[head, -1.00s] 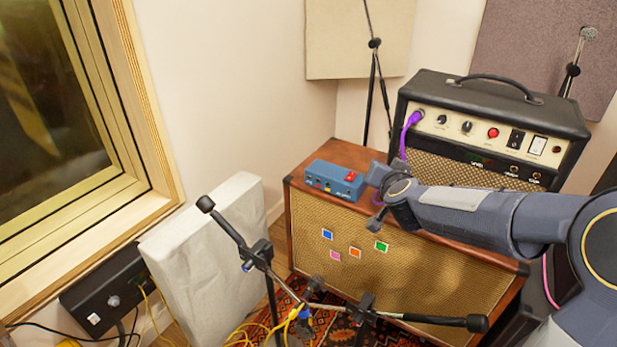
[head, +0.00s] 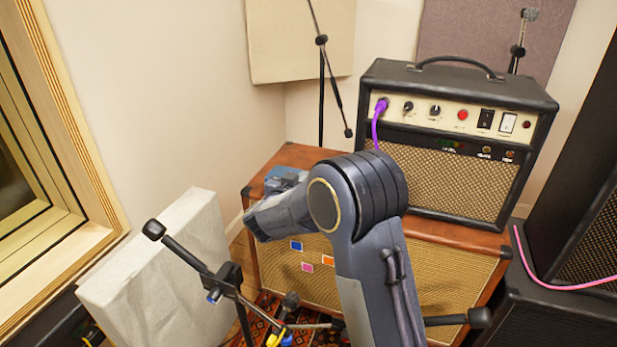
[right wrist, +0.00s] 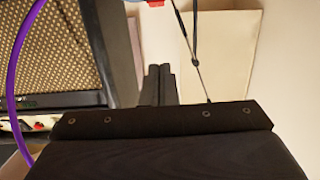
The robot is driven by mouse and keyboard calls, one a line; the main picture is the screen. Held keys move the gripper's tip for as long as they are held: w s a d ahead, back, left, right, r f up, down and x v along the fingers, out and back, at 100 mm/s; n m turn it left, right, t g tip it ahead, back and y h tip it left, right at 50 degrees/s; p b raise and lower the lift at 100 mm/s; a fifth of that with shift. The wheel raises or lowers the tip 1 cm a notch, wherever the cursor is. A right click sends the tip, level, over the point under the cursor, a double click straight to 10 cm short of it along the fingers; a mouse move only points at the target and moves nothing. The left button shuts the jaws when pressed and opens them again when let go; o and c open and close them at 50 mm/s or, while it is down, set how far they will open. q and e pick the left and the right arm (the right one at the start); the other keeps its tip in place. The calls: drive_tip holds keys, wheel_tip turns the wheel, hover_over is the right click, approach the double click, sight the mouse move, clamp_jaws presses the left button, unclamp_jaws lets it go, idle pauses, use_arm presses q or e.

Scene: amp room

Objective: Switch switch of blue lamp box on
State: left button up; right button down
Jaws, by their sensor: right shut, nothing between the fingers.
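The blue lamp box (head: 283,175) sits on the left end of the brown speaker cabinet's top in the head view. My right arm crosses in front of it and hides most of it, including its switch. In the right wrist view a red part (right wrist: 155,3) and a sliver of blue show at the top edge, cut off. My right gripper (right wrist: 160,85) has its dark fingers together with nothing between them, pointing towards that red part. Contact cannot be made out. My left gripper is not in view.
The brown cabinet (head: 455,270) bears a black amplifier (head: 450,175) with a purple cable (head: 376,125). A microphone stand (head: 228,275) and a white panel (head: 165,270) stand at the front left. Black speakers (head: 560,305) are at the right.

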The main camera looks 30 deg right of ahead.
drive_tip(key=b+x, duration=0.1)
drive_tip(key=x, duration=0.9)
drive_tip(key=shift+f+b, duration=0.15)
drive_tip(key=shift+b, duration=0.15)
wheel_tip(320, 180, down, 3)
drive_tip(key=shift+r+b, duration=0.15)
drive_tip(key=shift+b, duration=0.4)
drive_tip(key=shift+f, duration=0.5)
